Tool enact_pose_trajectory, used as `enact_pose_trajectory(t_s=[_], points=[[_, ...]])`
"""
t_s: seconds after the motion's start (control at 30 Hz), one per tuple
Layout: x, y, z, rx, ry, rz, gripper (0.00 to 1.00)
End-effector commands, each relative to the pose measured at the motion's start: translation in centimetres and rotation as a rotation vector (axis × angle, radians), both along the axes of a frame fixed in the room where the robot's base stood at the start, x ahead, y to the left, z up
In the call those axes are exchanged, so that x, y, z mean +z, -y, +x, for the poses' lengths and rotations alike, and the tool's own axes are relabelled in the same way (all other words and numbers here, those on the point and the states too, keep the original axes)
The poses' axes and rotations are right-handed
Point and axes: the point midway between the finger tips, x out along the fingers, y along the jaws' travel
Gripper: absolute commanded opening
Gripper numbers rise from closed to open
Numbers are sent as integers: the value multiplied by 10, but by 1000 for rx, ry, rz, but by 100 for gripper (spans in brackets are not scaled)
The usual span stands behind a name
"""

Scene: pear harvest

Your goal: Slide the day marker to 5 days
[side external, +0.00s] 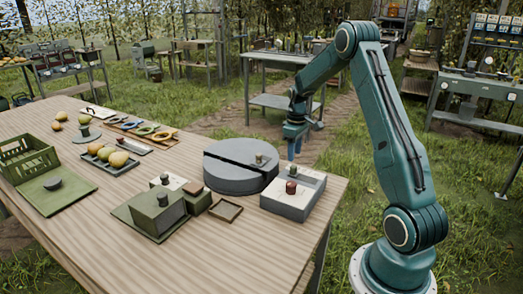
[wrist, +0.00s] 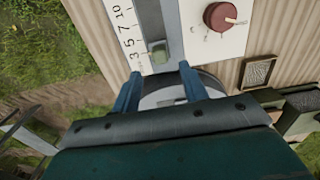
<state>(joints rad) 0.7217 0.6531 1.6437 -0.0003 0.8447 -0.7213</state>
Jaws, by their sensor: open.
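The day marker is a small green block (wrist: 157,51) in a grey slot, beside a white scale (wrist: 128,36) printed 3, 5, 7 and 10. In the wrist view it sits near the 3, at the end of the scale nearest my gripper. In the side view the marker (side external: 292,170) is on the grey control box (side external: 286,207), behind its red knob (side external: 291,187). My gripper (wrist: 160,72) is open and empty, its fingers apart just short of the marker. In the side view my gripper (side external: 295,154) hangs above the box's far side.
The red dial (wrist: 219,17) is right of the slot. A round grey drum (side external: 228,181) stands left of the box. A green box (side external: 157,216), a small wooden tray (side external: 226,210) and a tray of pears (side external: 125,172) lie further left on the wooden table (side external: 80,243).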

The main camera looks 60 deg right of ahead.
Motion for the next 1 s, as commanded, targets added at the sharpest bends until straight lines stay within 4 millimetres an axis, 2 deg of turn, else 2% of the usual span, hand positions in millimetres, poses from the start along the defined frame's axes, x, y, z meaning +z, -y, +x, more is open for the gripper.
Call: enact_pose_trajectory(t_s=[0.1,0.33,0.53,0.8,0.87,1.0], points=[[-19,-1,0,0,-3,3,44],[-45,0,0,0,-1,1,44],[-54,0,0,0,0,1,44],[-55,0,0,0,0,0,44],[-55,0,0,0,0,0,36],[-55,0,0,0,0,0,8]])
